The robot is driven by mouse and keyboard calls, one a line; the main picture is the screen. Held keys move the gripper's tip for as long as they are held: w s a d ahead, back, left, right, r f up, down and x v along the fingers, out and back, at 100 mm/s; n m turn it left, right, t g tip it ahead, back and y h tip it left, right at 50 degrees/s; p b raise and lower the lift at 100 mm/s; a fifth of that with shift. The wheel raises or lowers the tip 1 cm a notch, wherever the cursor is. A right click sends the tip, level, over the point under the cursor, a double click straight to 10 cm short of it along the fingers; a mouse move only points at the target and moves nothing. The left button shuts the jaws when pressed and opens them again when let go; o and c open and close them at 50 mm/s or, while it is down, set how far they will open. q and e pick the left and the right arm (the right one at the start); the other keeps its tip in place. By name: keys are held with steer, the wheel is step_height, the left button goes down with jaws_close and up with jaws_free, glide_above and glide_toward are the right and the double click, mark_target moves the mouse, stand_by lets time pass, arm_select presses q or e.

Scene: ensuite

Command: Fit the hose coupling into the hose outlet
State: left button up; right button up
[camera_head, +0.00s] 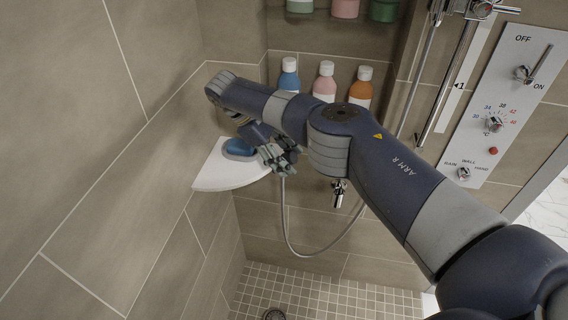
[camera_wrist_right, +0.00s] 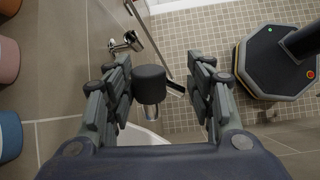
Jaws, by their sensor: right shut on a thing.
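My right gripper (camera_head: 279,158) is shut on the hose coupling, beside the white corner shelf in the head view. In the right wrist view the coupling (camera_wrist_right: 150,86) is a dark cylinder with a shiny metal end, between the fingers of the gripper (camera_wrist_right: 160,78). The silver hose (camera_head: 288,232) hangs from the gripper in a loop and rises at the right. The chrome hose outlet (camera_head: 339,188) is on the tiled wall, right of the gripper and apart from it. It also shows in the right wrist view (camera_wrist_right: 126,43). My left gripper is out of view.
The corner shelf (camera_head: 213,178) carries a blue object (camera_head: 239,147). Blue (camera_head: 289,78), pink (camera_head: 325,84) and orange (camera_head: 361,90) bottles stand in a wall niche behind my arm. A control panel (camera_head: 506,100) is at the right. The floor below is clear around a drain (camera_head: 273,314).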

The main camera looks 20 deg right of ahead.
steer(key=shift+w+d+n+t+h, duration=0.3)
steer(key=shift+w+d+n+h, duration=0.4)
steer(key=shift+n, duration=0.2)
steer(key=w+d+f+n+t+h+p, duration=0.1)
steer(key=d+f+n+t+h+p, duration=0.2)
steer(key=d+n+t, duration=0.95)
steer(key=s+d+f+n+t, duration=0.3)
steer(key=s+d+f+t, duration=0.1)
steer(key=s, duration=0.1)
steer(key=shift+h+p, duration=0.35)
steer(key=shift+h, duration=0.05)
steer(key=shift+r, duration=0.15)
